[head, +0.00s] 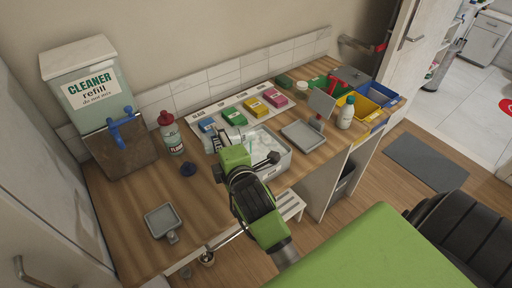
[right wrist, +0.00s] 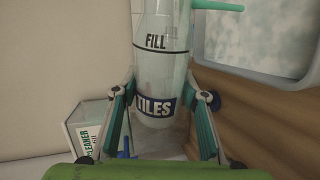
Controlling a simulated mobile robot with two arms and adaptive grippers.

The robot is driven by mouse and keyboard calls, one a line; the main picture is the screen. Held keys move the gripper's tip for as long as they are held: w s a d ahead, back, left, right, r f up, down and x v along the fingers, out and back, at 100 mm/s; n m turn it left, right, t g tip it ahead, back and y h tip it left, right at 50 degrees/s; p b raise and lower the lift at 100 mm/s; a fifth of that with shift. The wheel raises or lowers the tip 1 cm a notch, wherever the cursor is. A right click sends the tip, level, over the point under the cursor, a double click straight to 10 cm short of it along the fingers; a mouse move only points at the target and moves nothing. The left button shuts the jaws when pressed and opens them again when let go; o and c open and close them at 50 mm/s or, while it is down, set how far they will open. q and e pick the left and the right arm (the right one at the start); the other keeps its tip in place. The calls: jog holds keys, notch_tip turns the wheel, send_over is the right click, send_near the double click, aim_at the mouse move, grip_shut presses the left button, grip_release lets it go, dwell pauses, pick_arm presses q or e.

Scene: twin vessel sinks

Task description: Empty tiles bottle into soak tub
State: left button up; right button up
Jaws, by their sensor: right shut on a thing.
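The tiles bottle (right wrist: 162,65) is pale and translucent, with a "FILL" line, a dark "TILES" band and a teal spout (right wrist: 217,5). My right gripper (right wrist: 167,98) is shut around it, a finger on each side. Against the wall and counter in the right wrist view, the bottle looks tipped onto its side, its spout end towards the soak tub. In the head view my right gripper (head: 216,142) is at the tub's left side and largely hides the bottle. The soak tub (head: 283,164) is pale grey with cloudy whitish contents; it also shows in the right wrist view (right wrist: 202,45). My left gripper is out of view.
A cleaner refill dispenser (head: 92,95) and a red-capped bottle (head: 171,136) stand left. A dark blue cap-like piece (head: 186,170) and grey dish (head: 163,220) lie on the counter. Coloured boxes (head: 255,107) line the back. A white bottle (head: 346,113) and bins (head: 377,95) are right.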

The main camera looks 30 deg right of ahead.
jog(key=shift+d+m+y, duration=0.3)
jog(key=shift+m+y, duration=0.1)
jog(key=shift+m, duration=0.4)
dwell(0.8)
